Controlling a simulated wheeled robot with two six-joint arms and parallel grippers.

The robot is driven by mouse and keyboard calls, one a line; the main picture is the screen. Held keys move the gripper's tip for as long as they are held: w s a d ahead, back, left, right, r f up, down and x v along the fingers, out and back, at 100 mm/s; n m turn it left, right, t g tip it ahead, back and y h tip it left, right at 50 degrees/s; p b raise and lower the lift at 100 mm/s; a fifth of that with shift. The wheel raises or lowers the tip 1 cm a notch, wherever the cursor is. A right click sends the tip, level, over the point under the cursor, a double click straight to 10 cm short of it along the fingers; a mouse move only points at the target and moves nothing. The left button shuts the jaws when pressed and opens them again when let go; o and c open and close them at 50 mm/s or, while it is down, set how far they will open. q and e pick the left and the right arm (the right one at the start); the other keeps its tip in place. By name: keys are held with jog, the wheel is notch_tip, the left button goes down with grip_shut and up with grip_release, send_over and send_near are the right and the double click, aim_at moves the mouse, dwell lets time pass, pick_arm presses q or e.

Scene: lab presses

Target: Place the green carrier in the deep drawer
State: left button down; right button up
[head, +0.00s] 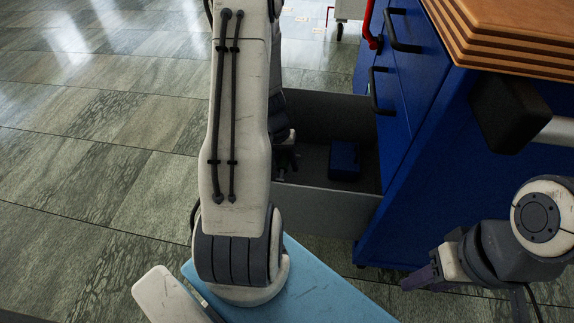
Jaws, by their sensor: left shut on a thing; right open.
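The deep drawer (325,202) is a grey open box that sticks out to the left from the blue cabinet. My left gripper (286,158) is at the drawer's left end, mostly hidden behind my own arm. It is shut, apparently on the drawer's handle, but the contact is hidden. My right gripper (418,281) is open and empty at the lower right, in front of the cabinet and apart from it. I see no green carrier in this view.
A small blue box (344,158) lies in the drawer. The blue cabinet (445,150) has black handles (403,32) and a wooden top (515,35). A white cart with wheels (345,12) stands at the back. The tiled floor (90,130) on the left is clear.

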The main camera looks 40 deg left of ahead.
pick_arm(q)
jog(key=shift+f, duration=0.15)
jog(key=c, duration=0.6)
grip_release()
jog(key=shift+s+a+r+p, duration=0.2)
jog(key=shift+a+r+p, duration=0.15)
jog(key=shift+r+p, duration=1.35)
jog(key=shift+s+a+r+p, duration=0.3)
jog(key=shift+r+p, duration=0.65)
jog(key=shift+r, duration=1.4)
jog(key=shift+s+a+r+p, duration=0.15)
jog(key=shift+a+r+p, duration=0.2)
jog(key=shift+r+p, duration=1.35)
jog(key=shift+r+b, duration=0.3)
jog(key=shift+b, duration=0.05)
